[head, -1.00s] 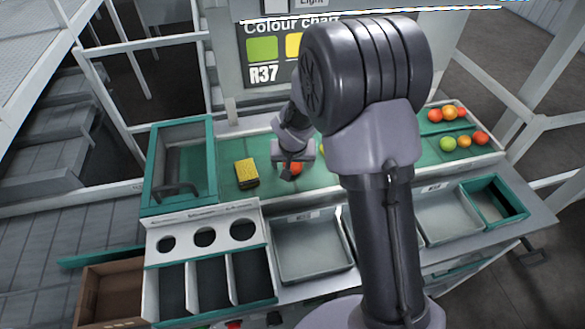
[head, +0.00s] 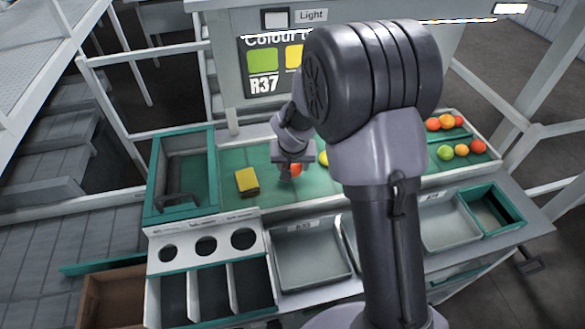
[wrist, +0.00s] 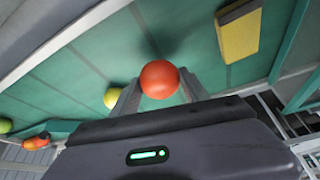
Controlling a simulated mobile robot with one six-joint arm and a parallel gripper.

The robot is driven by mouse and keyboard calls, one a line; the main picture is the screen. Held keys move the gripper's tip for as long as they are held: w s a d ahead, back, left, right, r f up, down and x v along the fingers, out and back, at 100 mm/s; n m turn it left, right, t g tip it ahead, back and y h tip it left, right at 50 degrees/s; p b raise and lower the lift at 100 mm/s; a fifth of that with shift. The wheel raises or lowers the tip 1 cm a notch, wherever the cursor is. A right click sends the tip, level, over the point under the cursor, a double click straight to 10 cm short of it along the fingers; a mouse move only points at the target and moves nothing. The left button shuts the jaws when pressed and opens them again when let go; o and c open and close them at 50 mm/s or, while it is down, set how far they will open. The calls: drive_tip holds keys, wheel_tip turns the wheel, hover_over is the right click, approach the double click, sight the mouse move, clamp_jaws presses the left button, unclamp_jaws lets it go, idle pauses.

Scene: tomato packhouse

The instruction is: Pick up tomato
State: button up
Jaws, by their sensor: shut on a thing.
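A red-orange tomato (wrist: 159,79) sits between the two fingers of my gripper (wrist: 158,92) in the wrist view, and the fingers are shut on it. In the head view my gripper (head: 291,168) is over the green mat, and the tomato (head: 296,171) shows partly below it. Whether the tomato touches the mat is hard to tell. A yellow-green tomato (wrist: 112,97) lies apart to the left in the wrist view. Several red, orange and green tomatoes (head: 446,152) lie at the right end of the bench in the head view.
A yellow sponge-like block (head: 247,181) lies left of my gripper. A teal-rimmed bin (head: 214,165) stands at the left end. Grey trays (head: 310,285) and a white panel with round holes (head: 262,222) line the front. A colour chart (head: 262,62) stands behind.

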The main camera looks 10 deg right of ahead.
drive_tip(key=s+r+b, duration=0.1)
drive_tip(key=s+b, duration=0.2)
drive_tip(key=s, duration=1.3)
drive_tip(key=shift+d+r+b, duration=0.25)
drive_tip(key=shift+r+b, duration=0.05)
drive_tip(key=shift+r, duration=0.05)
drive_tip(key=shift+d, duration=0.1)
